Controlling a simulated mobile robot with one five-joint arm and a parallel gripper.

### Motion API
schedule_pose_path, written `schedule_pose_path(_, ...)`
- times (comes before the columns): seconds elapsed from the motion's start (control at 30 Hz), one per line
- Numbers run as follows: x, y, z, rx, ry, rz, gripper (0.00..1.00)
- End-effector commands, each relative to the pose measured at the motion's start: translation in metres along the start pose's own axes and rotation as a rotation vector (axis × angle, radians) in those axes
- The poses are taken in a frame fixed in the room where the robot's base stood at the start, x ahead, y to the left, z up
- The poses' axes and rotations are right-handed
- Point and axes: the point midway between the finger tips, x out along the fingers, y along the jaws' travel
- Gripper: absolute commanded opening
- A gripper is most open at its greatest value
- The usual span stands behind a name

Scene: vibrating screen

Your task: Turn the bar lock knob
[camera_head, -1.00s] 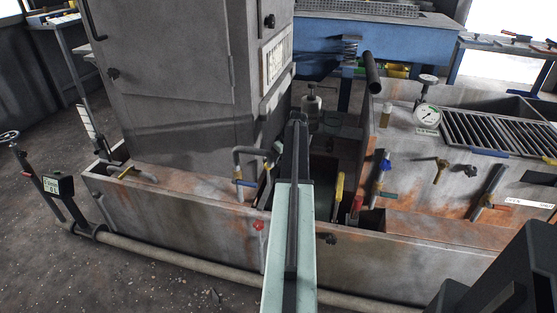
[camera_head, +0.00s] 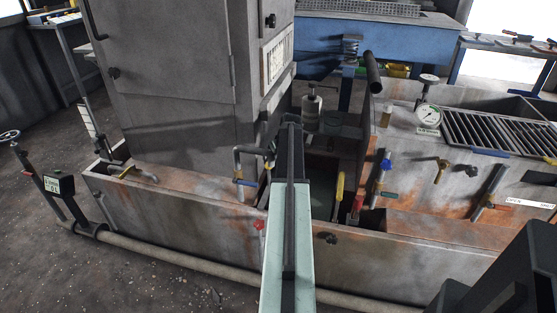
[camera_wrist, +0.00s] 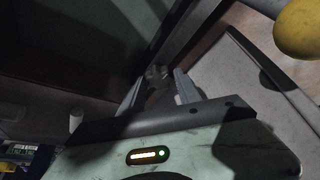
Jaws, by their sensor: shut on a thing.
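In the wrist view, a small grey round knob (camera_wrist: 157,72), apparently the bar lock knob, sits between the fingertips of my gripper (camera_wrist: 159,84). The two grey fingers stand on either side of it and are shut on it. The scene is dark there, so the knob's angle is hard to read. In the head view my arm reaches forward over the front trough wall; my gripper and the held knob cannot be made out behind it.
A tall grey cabinet (camera_head: 175,75) stands left of my arm. A rusty tank with a pressure gauge (camera_head: 427,115) and several valves stands right. A red knob (camera_head: 258,225) and a black knob (camera_head: 328,238) are on the trough's front wall (camera_head: 400,245). A yellow rounded part (camera_wrist: 299,28) is close by in the wrist view.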

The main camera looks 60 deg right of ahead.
Motion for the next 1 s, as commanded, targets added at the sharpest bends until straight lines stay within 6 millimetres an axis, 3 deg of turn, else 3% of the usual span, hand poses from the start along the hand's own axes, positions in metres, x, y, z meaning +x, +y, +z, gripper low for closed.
schedule_pose_path(0.07, 0.0, -0.002, 0.001, 0.0, -0.004, -0.005, 0.0)
schedule_pose_path(0.1, 0.0, -0.002, 0.001, 0.0, -0.004, -0.005, 0.48)
schedule_pose_path(0.17, 0.0, -0.002, 0.001, 0.0, -0.003, -0.005, 0.61)
schedule_pose_path(0.57, -0.006, -0.001, 0.0, -0.001, -0.001, -0.003, 0.61)
schedule_pose_path(1.0, -0.077, -0.001, -0.002, 0.0, -0.002, -0.003, 0.61)
